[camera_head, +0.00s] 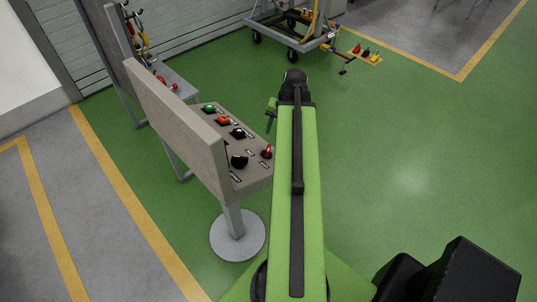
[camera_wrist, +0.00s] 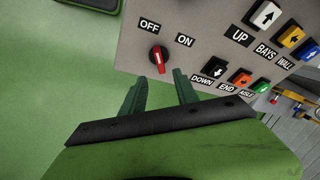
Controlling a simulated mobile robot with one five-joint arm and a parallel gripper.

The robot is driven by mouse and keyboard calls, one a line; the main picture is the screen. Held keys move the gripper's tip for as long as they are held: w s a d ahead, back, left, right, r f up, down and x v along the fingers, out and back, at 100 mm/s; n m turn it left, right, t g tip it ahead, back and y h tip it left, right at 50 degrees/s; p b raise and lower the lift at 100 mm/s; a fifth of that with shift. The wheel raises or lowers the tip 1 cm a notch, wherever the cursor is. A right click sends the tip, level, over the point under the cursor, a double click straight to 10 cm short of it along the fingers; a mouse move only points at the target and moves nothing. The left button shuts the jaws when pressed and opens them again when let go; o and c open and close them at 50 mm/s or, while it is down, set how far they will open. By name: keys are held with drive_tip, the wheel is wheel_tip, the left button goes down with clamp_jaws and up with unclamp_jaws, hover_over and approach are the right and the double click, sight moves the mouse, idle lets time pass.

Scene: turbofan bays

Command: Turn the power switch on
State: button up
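The power switch (camera_wrist: 158,58) is a red rotary knob with a white mark on a dark round base. It sits on the grey control panel below an OFF label (camera_wrist: 150,25) and an ON label (camera_wrist: 185,40). Its upper end points towards OFF. The switch also shows in the head view (camera_head: 267,152) at the panel's near right corner. My gripper (camera_wrist: 159,76) is open, its two green fingers apart with the lower end of the knob seen between their tips. I cannot tell whether they touch it. In the head view my gripper (camera_head: 271,112) is partly hidden by my arm.
The panel also bears arrow buttons, including a black DOWN button (camera_wrist: 214,68) and an orange END button (camera_wrist: 240,78) right of my fingers. The control stand (camera_head: 180,115) has a round base (camera_head: 238,235). A wheeled cart (camera_head: 295,30) stands farther back. Green floor on the right is clear.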

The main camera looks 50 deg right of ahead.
sight(269, 148)
drive_tip(key=b+x, duration=1)
drive_tip(key=x, duration=0.2)
drive_tip(key=shift+s+d, duration=0.1)
drive_tip(key=shift+d, duration=0.05)
drive_tip(key=shift+r, duration=0.1)
clamp_jaws()
